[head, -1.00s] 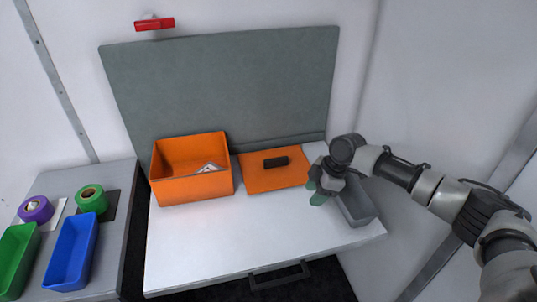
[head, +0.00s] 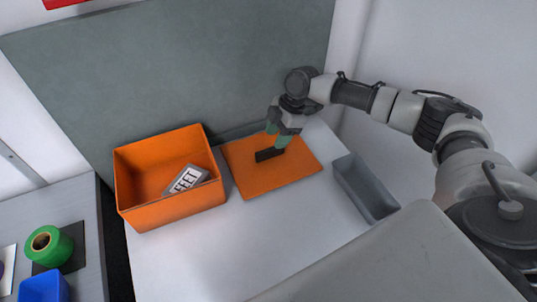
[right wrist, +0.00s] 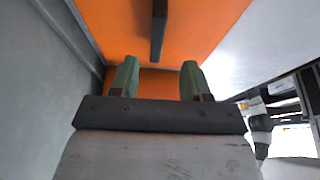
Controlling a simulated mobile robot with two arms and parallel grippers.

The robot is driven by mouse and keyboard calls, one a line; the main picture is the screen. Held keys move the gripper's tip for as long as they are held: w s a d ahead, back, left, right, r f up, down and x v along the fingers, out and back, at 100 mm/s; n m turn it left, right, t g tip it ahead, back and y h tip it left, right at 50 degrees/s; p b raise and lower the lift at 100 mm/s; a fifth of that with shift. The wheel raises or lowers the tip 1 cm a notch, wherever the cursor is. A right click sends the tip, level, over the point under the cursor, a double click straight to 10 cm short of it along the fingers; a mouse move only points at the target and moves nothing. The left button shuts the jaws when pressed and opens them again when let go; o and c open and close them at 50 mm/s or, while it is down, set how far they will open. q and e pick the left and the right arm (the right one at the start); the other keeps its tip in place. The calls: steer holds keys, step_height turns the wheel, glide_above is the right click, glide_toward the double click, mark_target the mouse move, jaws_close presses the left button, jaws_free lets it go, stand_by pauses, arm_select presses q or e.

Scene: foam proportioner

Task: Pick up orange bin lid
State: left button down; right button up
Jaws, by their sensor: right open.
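The orange bin lid (head: 285,178) lies flat on the white table, just right of the open orange bin (head: 170,205). It has a dark bar handle (head: 269,155) on top. My right gripper (head: 280,138) is above the lid's far part, with its green fingertips close to the handle. In the right wrist view the fingers (right wrist: 157,78) are apart and empty. The lid (right wrist: 205,25) and its handle (right wrist: 159,30) show ahead of them, the handle lined up between the fingers. Whether the fingertips touch the lid cannot be told. My left gripper is not in view.
A white card with lettering (head: 187,179) is in the orange bin. A grey tray (head: 364,190) stands right of the lid. A grey-green panel (head: 190,65) rises behind the table. A green tape roll (head: 48,246) and a blue bin (head: 44,288) are at the lower left.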

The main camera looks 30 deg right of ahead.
mark_target(271, 149)
steer(key=shift+x, duration=0.75)
steer(key=p+x, duration=0.1)
steer(key=x, duration=0.3)
steer(key=shift+w+d+f, duration=0.15)
steer(key=shift+w+f, duration=0.05)
steer(key=shift+f, duration=0.4)
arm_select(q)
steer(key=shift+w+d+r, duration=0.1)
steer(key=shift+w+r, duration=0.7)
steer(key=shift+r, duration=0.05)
arm_select(e)
steer(key=shift+c, duration=0.3)
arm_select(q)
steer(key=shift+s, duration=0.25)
arm_select(e)
jaws_close()
